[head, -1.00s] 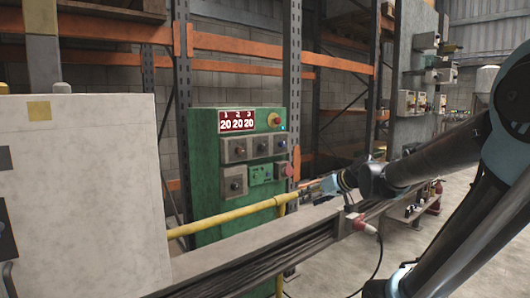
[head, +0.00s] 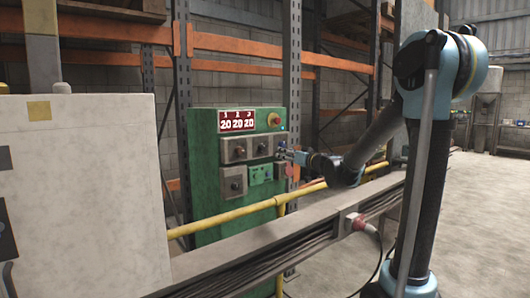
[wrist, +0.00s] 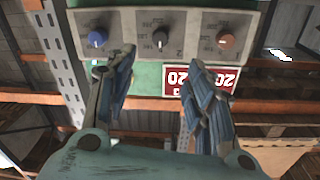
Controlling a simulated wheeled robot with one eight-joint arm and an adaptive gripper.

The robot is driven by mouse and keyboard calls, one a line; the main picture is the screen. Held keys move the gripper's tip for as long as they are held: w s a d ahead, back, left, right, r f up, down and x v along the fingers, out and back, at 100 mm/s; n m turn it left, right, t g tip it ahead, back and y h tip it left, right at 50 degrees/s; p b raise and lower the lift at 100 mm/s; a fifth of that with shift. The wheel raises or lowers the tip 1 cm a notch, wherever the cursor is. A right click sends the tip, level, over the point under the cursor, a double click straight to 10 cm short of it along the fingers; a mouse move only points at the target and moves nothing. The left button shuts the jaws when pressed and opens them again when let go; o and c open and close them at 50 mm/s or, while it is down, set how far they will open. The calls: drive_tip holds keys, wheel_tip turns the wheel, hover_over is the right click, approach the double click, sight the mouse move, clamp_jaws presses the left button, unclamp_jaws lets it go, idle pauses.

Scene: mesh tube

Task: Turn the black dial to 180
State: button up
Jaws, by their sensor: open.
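The black dial (wrist: 160,36) is the middle of three dials on a grey control strip in the wrist view, with scale marks around it. It is small in the head view (head: 262,147), on the green panel (head: 205,200). A blue dial (wrist: 97,39) and an orange-brown dial (wrist: 227,39) flank it in the wrist view. My gripper (wrist: 160,58) is open and empty; its fingers stand apart below the black dial in the picture, not around it. In the head view my gripper (head: 282,153) is at the panel's right side. The dial's exact setting is too small to read.
A red display (head: 237,121) reading 20 20 20 and a red button (head: 274,119) are above the dials. Lower boxes include a dark dial (head: 236,184) and a green box (head: 260,174). A yellow rail (head: 225,216) and grey beam (head: 250,262) cross in front.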

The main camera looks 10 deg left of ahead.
sight(264, 148)
drive_tip(key=x, duration=1.6)
drive_tip(key=shift+w+a, duration=0.25)
drive_tip(key=shift+a, duration=0.1)
drive_tip(key=c, duration=1.1)
